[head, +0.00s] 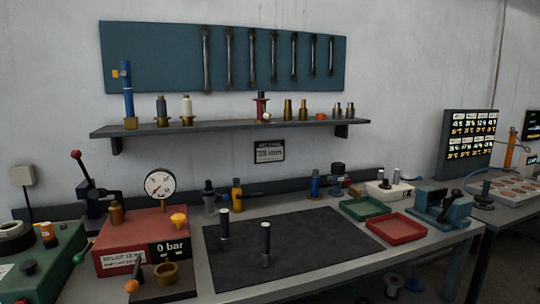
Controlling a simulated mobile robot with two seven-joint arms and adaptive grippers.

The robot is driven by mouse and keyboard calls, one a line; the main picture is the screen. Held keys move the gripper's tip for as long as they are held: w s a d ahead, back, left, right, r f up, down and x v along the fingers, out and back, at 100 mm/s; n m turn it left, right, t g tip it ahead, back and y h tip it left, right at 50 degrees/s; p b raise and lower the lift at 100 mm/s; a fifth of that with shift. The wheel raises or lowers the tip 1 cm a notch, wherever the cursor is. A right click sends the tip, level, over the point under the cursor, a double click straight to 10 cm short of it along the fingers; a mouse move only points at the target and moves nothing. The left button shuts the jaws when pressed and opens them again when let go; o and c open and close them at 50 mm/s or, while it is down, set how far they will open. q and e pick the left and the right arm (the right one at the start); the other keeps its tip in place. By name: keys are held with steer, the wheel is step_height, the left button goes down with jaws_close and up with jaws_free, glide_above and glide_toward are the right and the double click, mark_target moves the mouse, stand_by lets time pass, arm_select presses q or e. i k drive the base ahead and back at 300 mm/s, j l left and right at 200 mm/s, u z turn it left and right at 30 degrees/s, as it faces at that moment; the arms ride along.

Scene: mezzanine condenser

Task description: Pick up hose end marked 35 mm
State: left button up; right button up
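No marking of 35 mm can be read on any loose part, so I cannot tell which is the hose end. Two dark upright cylinders with pale tops stand on the black mat (310,240): one at the left (224,226) and one nearer the middle (265,242). Brass-based fittings stand on the wall shelf (225,129), including a tall blue one (128,95), a dark one (161,110) and a white one (187,110). A small wall sign (269,151) bears a blurred size in mm. Neither of my grippers is in view.
A red box with a pressure gauge (159,184) and a 0 bar display (169,250) stands left of the mat. Green (366,208) and red (397,227) trays and a blue vise-like device (441,207) stand to the right. Much of the mat is clear.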

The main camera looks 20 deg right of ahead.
mark_target(224, 223)
steer(key=i+l, duration=0.5)
steer(key=i, duration=0.15)
steer(key=i+l, duration=0.5)
steer(key=i, duration=0.15)
